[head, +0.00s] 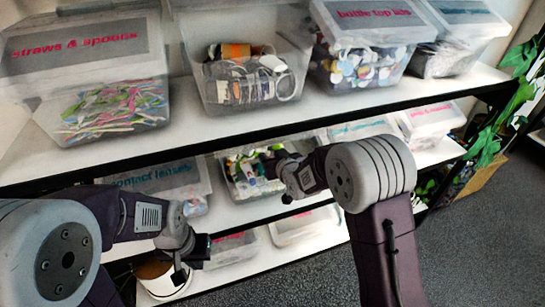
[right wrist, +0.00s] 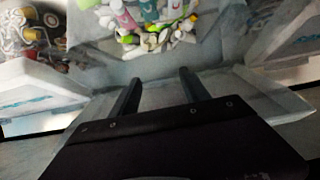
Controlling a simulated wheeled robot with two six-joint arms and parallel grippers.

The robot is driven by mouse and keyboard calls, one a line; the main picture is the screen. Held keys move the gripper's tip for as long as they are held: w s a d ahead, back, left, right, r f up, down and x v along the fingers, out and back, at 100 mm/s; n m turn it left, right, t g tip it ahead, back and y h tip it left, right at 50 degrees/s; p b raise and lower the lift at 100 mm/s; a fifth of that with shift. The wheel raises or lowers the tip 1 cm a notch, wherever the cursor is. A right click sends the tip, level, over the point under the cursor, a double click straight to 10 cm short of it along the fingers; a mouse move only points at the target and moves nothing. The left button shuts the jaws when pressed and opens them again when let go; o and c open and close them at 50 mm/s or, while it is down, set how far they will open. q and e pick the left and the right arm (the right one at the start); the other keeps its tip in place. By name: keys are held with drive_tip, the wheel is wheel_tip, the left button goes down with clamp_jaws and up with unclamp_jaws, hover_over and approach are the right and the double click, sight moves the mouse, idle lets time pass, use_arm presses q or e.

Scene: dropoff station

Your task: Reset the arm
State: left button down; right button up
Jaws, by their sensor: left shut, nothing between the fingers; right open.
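My right arm reaches in from the right of the head view. Its gripper (head: 285,180) is in front of the middle shelf, by a clear bin of mixed items (head: 242,172). In the right wrist view the two dark fingers of the right gripper (right wrist: 158,84) stand apart with nothing between them, by the wall of a clear bin of small bottles and tubes (right wrist: 150,20). My left gripper (head: 190,262) is low at the left in the head view, in front of the lower shelves. It is shut and empty, and its fingertips are hard to make out.
The top shelf (head: 225,125) holds clear bins: straws and spouts (head: 115,108), cables (head: 255,85), and bottle top lids (head: 360,65). A contact lenses bin (head: 165,180) stands on the middle shelf. A round container (head: 160,280) is low, beside my left gripper. The grey floor (head: 480,230) at right is clear.

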drive_tip(key=s+d+f+m+g+h, duration=0.1)
drive_tip(key=s+d, duration=0.4)
drive_tip(key=s, duration=0.5)
drive_tip(key=s+d+f+m+g+h, duration=0.1)
drive_tip(key=s+d+f+g, duration=0.3)
drive_tip(key=s, duration=0.6)
drive_tip(key=s+d+f+m+g+h, duration=0.1)
drive_tip(key=s+d+g, duration=0.4)
drive_tip(key=s, duration=0.5)
drive_tip(key=shift+s+d+f+m+g+h, duration=0.3)
drive_tip(key=shift+d+f+g, duration=0.15)
drive_tip(key=shift+f, duration=0.35)
